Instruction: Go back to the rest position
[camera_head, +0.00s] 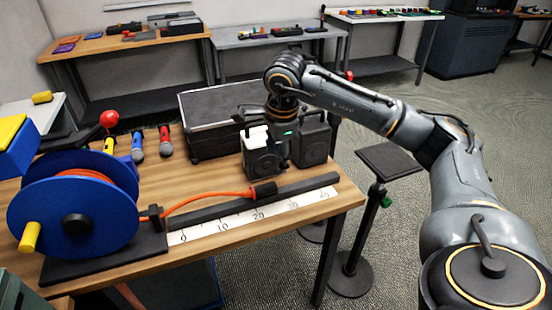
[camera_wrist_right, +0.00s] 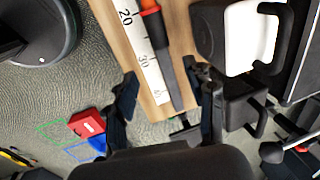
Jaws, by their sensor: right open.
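My right gripper (camera_head: 283,140) points down near the right end of the wooden table, in front of two boxy containers. In the right wrist view its two fingers (camera_wrist_right: 165,100) are apart with nothing held between them. Below them show the ruler strip (camera_wrist_right: 150,72) and a dark bar at the table's edge. My right arm reaches in from the right side of the head view. My left gripper is not in view.
A blue reel (camera_head: 62,218) with orange cable (camera_head: 200,198) stands at left; the cable's black end (camera_head: 265,189) lies near the ruler (camera_head: 255,214). A white-faced container (camera_head: 258,160), a black container (camera_head: 315,142) and a black case (camera_head: 210,145) are close to the gripper. A black-topped stand (camera_head: 388,161) is right.

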